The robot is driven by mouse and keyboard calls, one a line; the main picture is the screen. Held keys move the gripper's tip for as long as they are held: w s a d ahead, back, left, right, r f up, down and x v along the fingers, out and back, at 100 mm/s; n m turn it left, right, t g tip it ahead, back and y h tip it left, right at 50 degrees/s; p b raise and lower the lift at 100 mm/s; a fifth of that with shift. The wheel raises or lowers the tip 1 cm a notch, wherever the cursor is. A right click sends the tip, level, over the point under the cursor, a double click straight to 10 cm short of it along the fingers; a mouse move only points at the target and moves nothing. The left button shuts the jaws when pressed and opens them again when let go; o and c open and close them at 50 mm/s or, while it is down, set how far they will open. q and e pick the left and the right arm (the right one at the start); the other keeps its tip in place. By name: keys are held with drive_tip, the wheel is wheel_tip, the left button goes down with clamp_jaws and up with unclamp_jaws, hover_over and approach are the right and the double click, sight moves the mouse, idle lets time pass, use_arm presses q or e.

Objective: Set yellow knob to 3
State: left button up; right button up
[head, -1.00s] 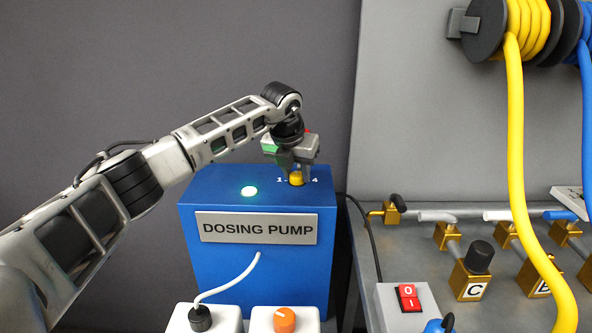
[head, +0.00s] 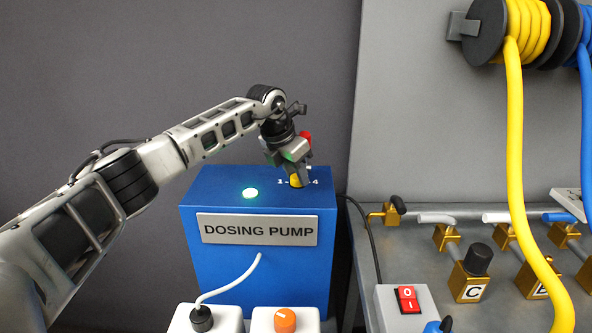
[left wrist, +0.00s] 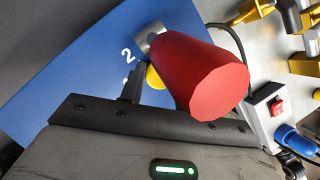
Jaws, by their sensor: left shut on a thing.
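The yellow knob (head: 296,181) is on top of the blue dosing pump (head: 258,188), beside white scale digits of which a 1 and a 4 can be read. My left gripper (head: 298,178) is shut on the yellow knob from above. In the left wrist view the knob (left wrist: 154,77) shows partly between a dark finger and a large red cylinder, with a 2 on the scale nearby. The knob's pointer and its exact setting are hidden. My right gripper is not in view.
A glowing light (head: 250,193) is on the pump's top. An orange knob (head: 285,320) and a white cable are in front. At right are a red switch (head: 407,299), brass valves, pipes and a hanging yellow hose (head: 516,140).

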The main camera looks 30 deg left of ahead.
use_arm(q)
drive_tip(key=shift+a+r+m+h, duration=0.1)
drive_tip(key=shift+m+h, duration=0.3)
drive_tip(key=shift+m, duration=0.7)
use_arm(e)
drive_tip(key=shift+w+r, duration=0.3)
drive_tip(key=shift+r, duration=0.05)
use_arm(q)
drive_tip(key=o, duration=1)
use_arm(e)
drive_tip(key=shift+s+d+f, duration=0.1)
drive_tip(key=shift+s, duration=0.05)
use_arm(q)
drive_tip(key=shift+a+r, duration=0.1)
drive_tip(key=shift+r, duration=0.15)
drive_tip(key=shift+b+v, duration=0.65)
drive_tip(key=shift+v, duration=7.05)
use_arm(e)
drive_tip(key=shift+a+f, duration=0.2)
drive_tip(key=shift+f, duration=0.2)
